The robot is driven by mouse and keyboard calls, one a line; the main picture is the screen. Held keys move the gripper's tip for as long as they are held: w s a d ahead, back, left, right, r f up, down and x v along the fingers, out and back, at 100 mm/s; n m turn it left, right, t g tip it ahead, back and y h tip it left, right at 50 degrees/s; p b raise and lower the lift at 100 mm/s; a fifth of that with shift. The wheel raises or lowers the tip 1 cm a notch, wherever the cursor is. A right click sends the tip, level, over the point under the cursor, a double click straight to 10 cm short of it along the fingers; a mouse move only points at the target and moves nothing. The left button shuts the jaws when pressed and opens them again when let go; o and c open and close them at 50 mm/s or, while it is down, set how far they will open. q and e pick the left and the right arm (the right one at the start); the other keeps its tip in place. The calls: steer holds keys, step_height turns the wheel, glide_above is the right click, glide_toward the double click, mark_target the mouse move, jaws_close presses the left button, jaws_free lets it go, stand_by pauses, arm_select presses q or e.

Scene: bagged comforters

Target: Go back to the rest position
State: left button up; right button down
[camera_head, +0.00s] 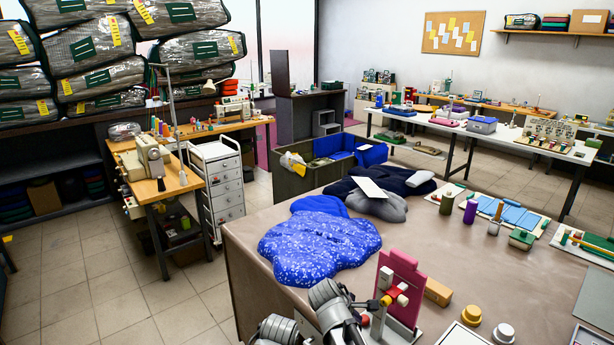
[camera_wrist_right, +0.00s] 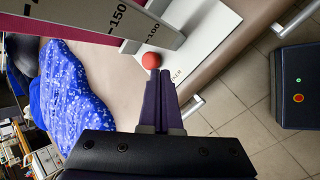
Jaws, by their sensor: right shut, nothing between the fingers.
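My right gripper is at the bottom middle of the head view, at the near edge of the brown table (camera_head: 270,225). In the right wrist view its two dark purple fingers (camera_wrist_right: 160,84) are closed together with nothing between them. A red ball (camera_wrist_right: 151,61) shows just past the fingertips; I cannot tell whether they touch it. Behind the ball is a white base plate and a measuring stand with a scale (camera_wrist_right: 115,18). The stand's pink upright panel (camera_head: 403,275) is right of my right arm in the head view. My left gripper is not in view.
A blue patterned comforter (camera_head: 318,245) lies on the table, also seen in the wrist view (camera_wrist_right: 72,95). Dark and grey bundles (camera_head: 380,205) lie behind it. A purple bottle (camera_head: 470,211), yellow knob (camera_head: 471,315) and small items stand at right. Open floor (camera_head: 120,300) lies left.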

steer(key=s+a+f+m+g+y, duration=0.2)
steer(key=s+a+m, duration=0.2)
steer(key=s, duration=0.5)
steer(key=s+a+f+m+g+y, duration=0.2)
steer(key=s+a+m, duration=0.3)
steer(key=s, duration=0.4)
steer(key=shift+s+a+f+m+g+b, duration=0.2)
steer(key=shift+s+f+m+g+b, duration=0.15)
steer(key=shift+m+g, duration=0.2)
steer(key=shift+w, duration=0.1)
